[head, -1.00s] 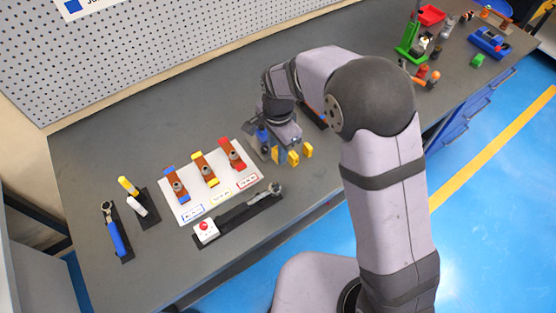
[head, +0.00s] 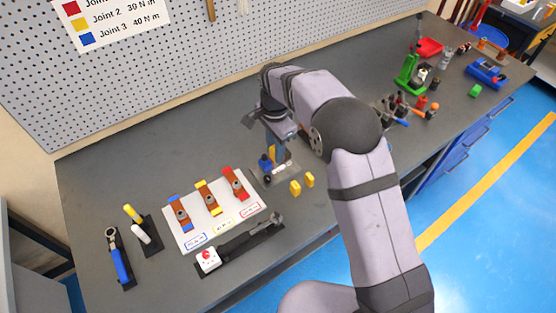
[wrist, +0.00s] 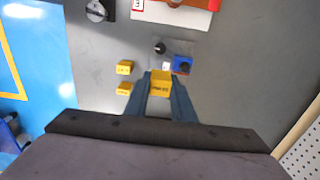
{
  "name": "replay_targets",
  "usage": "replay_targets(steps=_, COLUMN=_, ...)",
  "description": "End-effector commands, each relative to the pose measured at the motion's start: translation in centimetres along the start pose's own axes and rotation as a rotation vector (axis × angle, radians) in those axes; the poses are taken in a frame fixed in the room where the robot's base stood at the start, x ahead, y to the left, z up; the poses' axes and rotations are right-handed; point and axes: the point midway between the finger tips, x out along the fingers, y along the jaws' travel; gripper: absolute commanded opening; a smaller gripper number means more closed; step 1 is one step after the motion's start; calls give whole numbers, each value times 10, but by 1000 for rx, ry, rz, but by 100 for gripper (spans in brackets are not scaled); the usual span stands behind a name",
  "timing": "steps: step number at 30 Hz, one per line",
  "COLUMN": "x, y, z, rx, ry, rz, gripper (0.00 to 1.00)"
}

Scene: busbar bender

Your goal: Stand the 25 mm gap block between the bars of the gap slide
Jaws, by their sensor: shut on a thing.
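My gripper (head: 274,146) is shut on a yellow block (wrist: 160,84), whose dark print is too small to read. In the wrist view the block sits between the two dark blue fingers. The gap slide (wrist: 178,46) is a grey plate with a blue part (wrist: 182,65), a small white piece and a black knob (wrist: 160,47). The held block appears close to the blue part in that view, but I cannot tell its height or whether it touches. In the head view the slide's blue part (head: 265,162) shows just below my gripper. The slide's bars are partly hidden.
Two other yellow blocks (head: 295,188) (head: 309,180) stand on the bench right of the slide. Left of it is a white board (head: 222,222) with three copper bars. The bench behind is clear.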

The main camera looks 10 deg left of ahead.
Motion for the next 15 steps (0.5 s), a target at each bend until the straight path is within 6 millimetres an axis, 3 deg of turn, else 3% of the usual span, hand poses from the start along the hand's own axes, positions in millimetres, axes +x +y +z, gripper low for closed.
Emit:
replay_targets(steps=6, x=0, y=-29, z=-18, rx=0, ry=0, rz=2, gripper=1)
replay_targets(steps=15, x=4, y=-47, z=-32, rx=0, ry=0, rz=0, gripper=1)
